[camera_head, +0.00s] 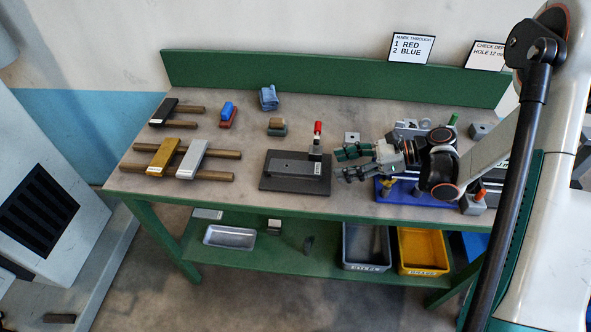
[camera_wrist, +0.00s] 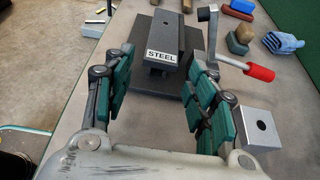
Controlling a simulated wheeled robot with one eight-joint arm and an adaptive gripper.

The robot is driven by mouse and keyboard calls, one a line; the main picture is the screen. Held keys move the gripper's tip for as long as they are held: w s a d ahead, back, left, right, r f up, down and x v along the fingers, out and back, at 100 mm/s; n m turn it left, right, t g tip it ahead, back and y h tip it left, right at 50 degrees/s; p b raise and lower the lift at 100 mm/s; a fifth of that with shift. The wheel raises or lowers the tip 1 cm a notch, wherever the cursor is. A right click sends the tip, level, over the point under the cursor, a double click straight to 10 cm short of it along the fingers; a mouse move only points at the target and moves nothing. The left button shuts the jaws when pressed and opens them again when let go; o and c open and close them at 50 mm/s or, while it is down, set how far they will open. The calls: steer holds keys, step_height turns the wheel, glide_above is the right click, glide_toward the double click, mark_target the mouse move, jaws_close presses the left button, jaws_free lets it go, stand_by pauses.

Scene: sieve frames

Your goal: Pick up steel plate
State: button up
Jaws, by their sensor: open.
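A dark grey steel plate (camera_wrist: 158,38) with a white label reading STEEL on its near end lies on a black fixture base (camera_wrist: 128,72) in the wrist view. In the head view the plate (camera_head: 288,166) shows as a flat bar on the same base on the bench. A clamp with a red handle (camera_head: 318,128) stands at its right end; the handle also shows in the wrist view (camera_wrist: 258,71). My gripper (camera_head: 343,163) is open and empty, just right of the fixture. In the wrist view its fingers (camera_wrist: 158,90) are spread either side of the labelled end, apart from it.
A square metal block with a hole (camera_wrist: 258,129) sits close to the right finger. A blue fixture (camera_head: 385,190) stands under and beside my arm. Black, yellow (camera_head: 164,157) and silver (camera_head: 192,159) bars rest on rails at left. Small blocks and a blue cloth (camera_head: 268,97) lie behind.

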mark_target(318, 169)
steer(key=shift+b+x, duration=0.9)
steer(key=shift+x, duration=2.1)
steer(key=shift+w+d+f, duration=0.1)
steer(key=shift+w+f, duration=0.05)
steer(key=shift+c, duration=0.3)
jaws_close()
